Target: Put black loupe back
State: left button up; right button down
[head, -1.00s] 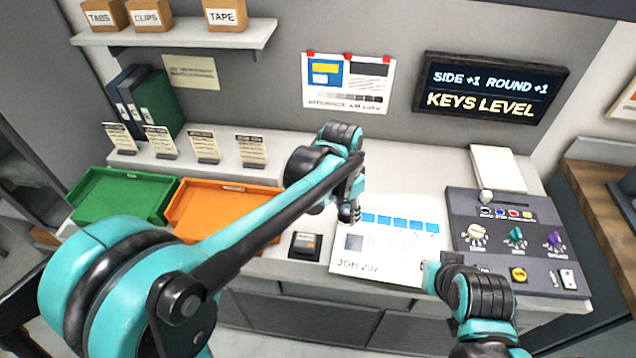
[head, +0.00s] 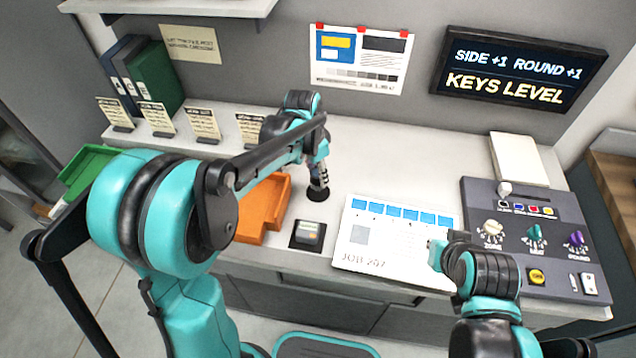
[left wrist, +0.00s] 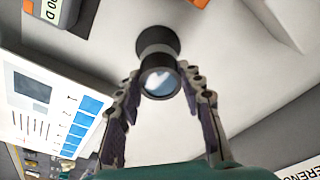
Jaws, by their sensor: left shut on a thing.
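The black loupe (left wrist: 158,82) has a round glass lens and a dark flared base. My left gripper (left wrist: 160,92) is shut on it, with a finger on each side in the left wrist view. In the head view the left gripper (head: 318,178) points down at the counter between the orange tray and the job sheet. The loupe's dark base (head: 320,197) shows below the fingers, at or just above the counter; I cannot tell if it touches. My right gripper (head: 434,252) is by the job sheet's right edge; its fingers are too small to judge.
The job sheet (head: 375,262) lies right of the loupe. A small black device (head: 308,235) is in front of it. The orange tray (head: 262,212) is to the left, partly behind my arm. A control console (head: 545,255) stands at right. The counter behind the loupe is clear.

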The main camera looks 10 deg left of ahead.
aim_at(318, 181)
pick_arm(q)
jog(key=shift+f+b, duration=0.7)
jog(key=shift+f, duration=1.25)
pick_arm(e)
jog(key=shift+f, duration=0.75)
pick_arm(q)
jog(key=shift+f, duration=0.2)
pick_arm(e)
jog(key=shift+f, duration=0.15)
pick_arm(q)
jog(key=o, duration=1.2)
jog(key=shift+c, duration=0.2)
jog(key=shift+r, duration=0.2)
